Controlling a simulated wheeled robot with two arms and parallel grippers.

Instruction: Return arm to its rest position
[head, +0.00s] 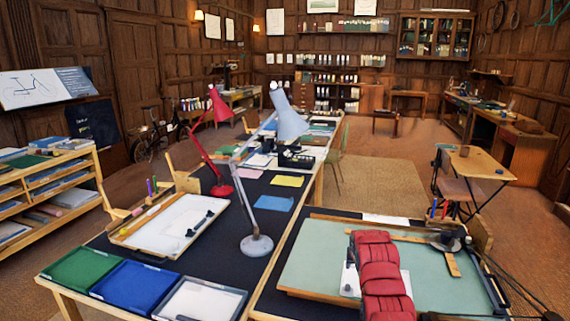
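Neither of my grippers is in view. A drafting machine head (447,241) with wooden rules (452,263) lies on the right-hand green drafting board (318,262). Its dark arm (493,285) runs down the board's right edge. On the desk to the left, a grey lamp (290,117) has its jointed arm raised above a round base (257,245). A red lamp (219,104) with a bent arm stands behind it. The frame does not show which arm the task means.
Green (80,268), blue (134,286) and white (200,300) trays line the left desk's front. A white board (172,222) lies behind them. Open floor (372,185) lies beyond the desks.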

